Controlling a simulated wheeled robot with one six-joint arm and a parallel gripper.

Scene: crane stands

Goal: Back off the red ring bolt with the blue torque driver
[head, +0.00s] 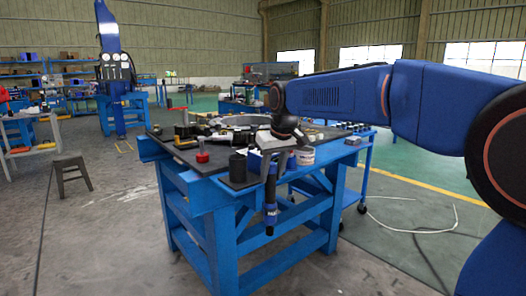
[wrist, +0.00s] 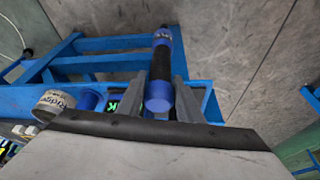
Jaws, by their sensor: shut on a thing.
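My gripper (head: 273,160) is shut on the blue torque driver (head: 270,205), which hangs upright, nose down, in front of the table's near edge. In the wrist view the driver (wrist: 161,70) shows as a blue and black cylinder between the two grey fingers (wrist: 160,92). A small red piece (head: 202,157) on the left part of the table top, seen in the head view, looks like the red ring bolt. It is too small to make out its ring. The driver is to its right and apart from it.
The blue table (head: 215,200) has a dark top crowded with parts. A stool (head: 70,175) is at left. The floor in front is clear.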

